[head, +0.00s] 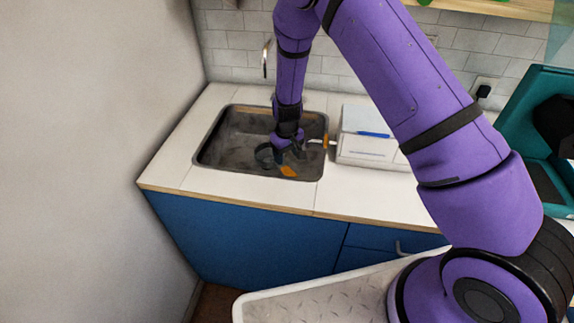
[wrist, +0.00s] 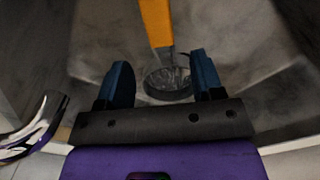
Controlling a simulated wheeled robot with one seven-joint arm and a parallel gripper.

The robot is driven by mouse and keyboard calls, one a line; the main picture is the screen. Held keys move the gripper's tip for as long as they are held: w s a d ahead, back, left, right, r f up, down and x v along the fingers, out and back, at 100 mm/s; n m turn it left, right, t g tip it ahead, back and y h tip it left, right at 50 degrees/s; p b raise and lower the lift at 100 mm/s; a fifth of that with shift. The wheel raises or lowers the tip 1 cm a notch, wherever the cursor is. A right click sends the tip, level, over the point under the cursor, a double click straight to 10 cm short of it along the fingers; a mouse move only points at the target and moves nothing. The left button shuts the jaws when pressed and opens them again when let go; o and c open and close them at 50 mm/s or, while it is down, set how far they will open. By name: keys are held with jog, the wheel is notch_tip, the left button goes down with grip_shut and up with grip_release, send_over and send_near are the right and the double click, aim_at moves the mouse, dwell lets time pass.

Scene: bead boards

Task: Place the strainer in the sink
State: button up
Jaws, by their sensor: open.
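The sink (head: 218,150) is a dark grey metal basin set in the white counter. The strainer (head: 289,171) is inside it, its orange handle pointing toward the front. In the wrist view the orange handle (wrist: 155,22) runs down from the top edge to a round, dark basket. My gripper (head: 283,149) reaches down into the sink over the strainer. In the wrist view its two blue fingers (wrist: 161,62) are apart, with the basket showing between and beyond them. I cannot tell whether they touch it. My gripper hides part of the strainer in the head view.
A tap (head: 266,58) stands behind the sink and shows at lower left in the wrist view (wrist: 35,125). A white box-like item (head: 365,148) with a blue pen (head: 373,134) sits right of the sink. A wall (head: 85,130) closes the left side.

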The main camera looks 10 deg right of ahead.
jog(key=s+d+r+m+t+y, duration=0.1)
jog(key=s+d+r, duration=0.2)
jog(key=r, duration=0.8)
jog(key=s+d+r, duration=0.2)
jog(key=s+r, duration=0.1)
jog(key=r, duration=0.9)
jog(key=s+d+r+m+t+y, duration=0.1)
jog(key=s+d+r, duration=0.25)
jog(key=r, duration=0.75)
jog(key=s+d+r+m+t, duration=0.1)
jog(key=s+r, duration=0.3)
jog(key=s, duration=0.4)
jog(key=s+d+r+t+h, duration=0.1)
jog(key=s+d+r, duration=0.3)
jog(key=s, duration=0.5)
jog(key=s+d+r+m+t+h, duration=0.1)
jog(key=s+r, duration=0.3)
jog(key=s, duration=0.5)
jog(key=shift+d+m, duration=0.3)
jog(key=shift+d, duration=0.35)
